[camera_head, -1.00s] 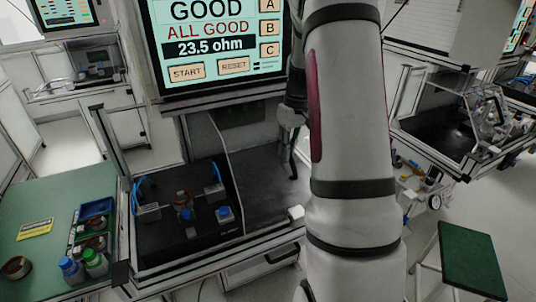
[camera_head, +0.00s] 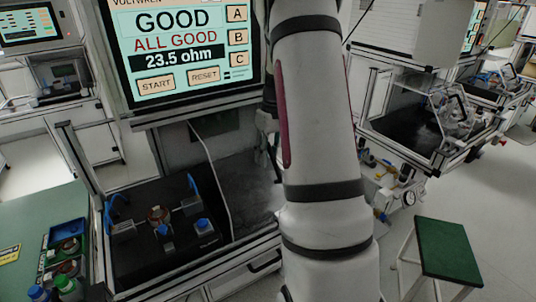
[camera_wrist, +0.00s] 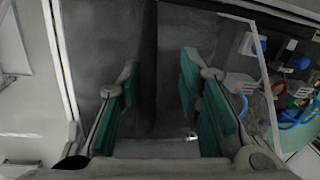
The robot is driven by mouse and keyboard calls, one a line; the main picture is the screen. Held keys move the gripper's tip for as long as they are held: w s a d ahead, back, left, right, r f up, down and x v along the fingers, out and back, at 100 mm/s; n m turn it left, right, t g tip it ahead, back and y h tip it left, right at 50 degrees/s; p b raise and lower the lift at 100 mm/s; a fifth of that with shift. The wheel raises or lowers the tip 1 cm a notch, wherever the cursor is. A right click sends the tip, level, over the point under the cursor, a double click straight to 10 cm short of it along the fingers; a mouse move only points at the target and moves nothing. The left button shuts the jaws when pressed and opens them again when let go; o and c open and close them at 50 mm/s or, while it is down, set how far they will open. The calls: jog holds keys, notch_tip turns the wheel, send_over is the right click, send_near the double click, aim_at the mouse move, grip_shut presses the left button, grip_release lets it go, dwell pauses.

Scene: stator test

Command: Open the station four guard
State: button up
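A test station with a screen (camera_head: 185,45) reading "GOOD" and "23.5 ohm" stands ahead in the head view. A clear guard-like panel (camera_head: 212,170) stands with its edge beside the dark fixture bay; a clear panel edge also crosses the right of the wrist view (camera_wrist: 262,75). No station number is legible. My gripper (camera_wrist: 160,72) is open and empty in the wrist view, its green-padded fingers apart over a dark surface, left of that panel edge. In the head view my arm hides the gripper, and I cannot tell whether it touches anything.
A green bench (camera_head: 25,225) with bottles and a blue tray is at left. Another station (camera_head: 415,125) and a green-topped stool (camera_head: 447,250) are at right. Floor shows between them.

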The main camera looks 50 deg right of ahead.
notch_tip(320, 180, up, 12)
jog(key=d, duration=0.1)
jog(key=shift+s+d, duration=0.15)
jog(key=shift+d, duration=0.15)
dwell(0.6)
jog(key=s+a+r+t+h, duration=0.1)
jog(key=a+r, duration=0.3)
jog(key=a, duration=0.6)
jog(key=s+a+r+t, duration=0.15)
jog(key=a+r, duration=0.25)
jog(key=a, duration=0.6)
jog(key=s+a+f+n+t, duration=0.1)
jog(key=s+a+t, duration=0.2)
jog(key=s+a, duration=1)
jog(key=shift+a+f+n, duration=0.3)
jog(key=shift+a+n, duration=0.1)
jog(key=shift+a, duration=0.5)
jog(key=shift+s, duration=0.1)
